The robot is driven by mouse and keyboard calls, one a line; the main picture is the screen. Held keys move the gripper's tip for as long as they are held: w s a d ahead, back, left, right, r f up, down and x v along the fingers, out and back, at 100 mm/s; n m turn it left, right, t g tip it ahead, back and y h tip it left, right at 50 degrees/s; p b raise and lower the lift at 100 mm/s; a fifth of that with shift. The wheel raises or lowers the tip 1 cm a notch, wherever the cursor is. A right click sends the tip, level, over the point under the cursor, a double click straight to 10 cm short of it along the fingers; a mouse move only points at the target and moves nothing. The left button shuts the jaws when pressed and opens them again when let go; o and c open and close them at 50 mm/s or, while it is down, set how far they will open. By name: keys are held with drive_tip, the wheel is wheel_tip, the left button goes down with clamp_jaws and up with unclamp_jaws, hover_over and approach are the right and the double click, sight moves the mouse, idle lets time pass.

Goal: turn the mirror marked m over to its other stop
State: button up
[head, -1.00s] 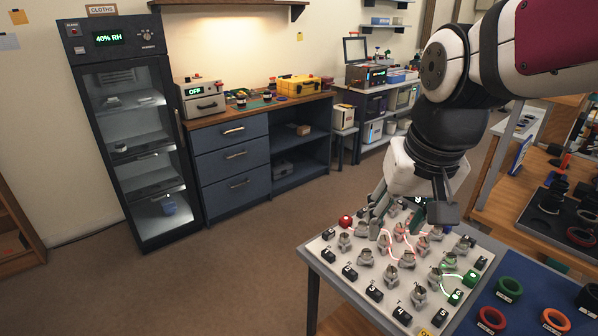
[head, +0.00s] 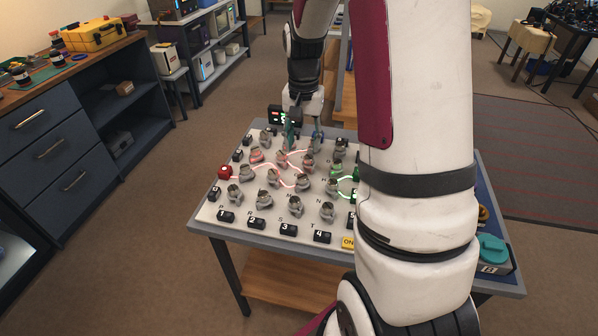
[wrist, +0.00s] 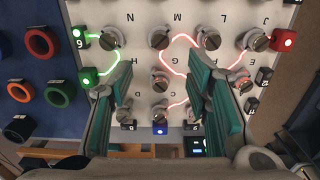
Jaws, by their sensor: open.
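The mirror marked M (wrist: 158,38) is a small grey knob-like piece on the white board (head: 213,212), in the row beyond my fingertips in the wrist view. In the head view it stands in the middle of the board (head: 302,181). A red beam passes beside it; its exact stop is hard to tell. My gripper (wrist: 155,78) is open, its teal fingers spread and pointing down at the board. Another mirror (wrist: 160,82), apparently G, shows between the fingers. In the head view my gripper (head: 304,140) is over the board's far part, apart from M.
Other mirrors stand close around M. A red block (head: 225,172) is at the board's left edge, and a green lit block marked 6 (wrist: 80,38) is at the opposite edge. Coloured rings (wrist: 40,42) lie on a blue mat. My arm hides the board's right side in the head view.

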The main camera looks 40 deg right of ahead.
sight(302, 178)
wheel_tip(302, 178, down, 12)
drive_tip(key=shift+r, duration=0.1)
idle(0.4)
clamp_jaws()
